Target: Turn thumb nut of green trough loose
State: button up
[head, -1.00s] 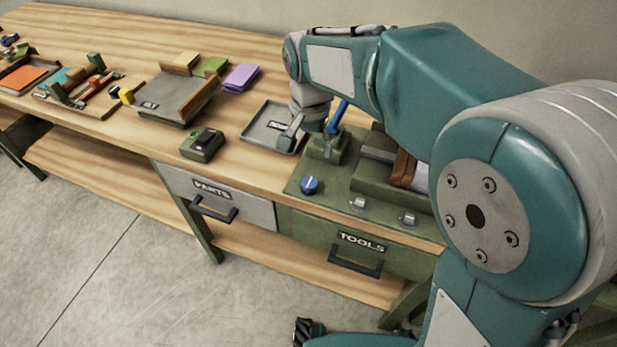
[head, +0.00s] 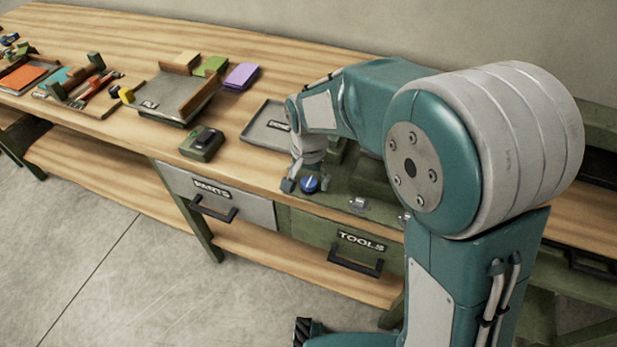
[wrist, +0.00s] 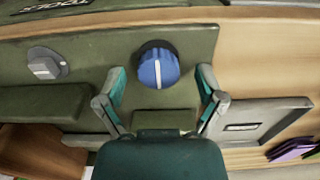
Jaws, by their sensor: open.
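The green trough fixture (head: 345,183) sits at the bench's front edge, largely hidden behind my arm; its green plate shows in the wrist view (wrist: 95,60). A round blue knob (head: 310,184) with a white line is at its left front corner; it also shows in the wrist view (wrist: 158,68). A grey thumb nut (head: 357,203) stands to its right, at the upper left in the wrist view (wrist: 45,64). A second grey one (head: 404,218) is partly covered by my arm. My gripper (head: 299,185) is open, its fingers on either side of the blue knob; contact cannot be told.
A grey tray (head: 262,134) lies behind the gripper, and a green box with a dark top (head: 202,143) stands to the left. The PARTS drawer (head: 218,197) and TOOLS drawer (head: 340,250) are shut below. Other trays and coloured pads lie farther left.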

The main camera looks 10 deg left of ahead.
jog(key=c, duration=1.2)
jog(key=shift+o, duration=0.2)
jog(key=shift+n, duration=0.4)
jog(key=n, duration=1.3)
jog(key=shift+n, duration=2)
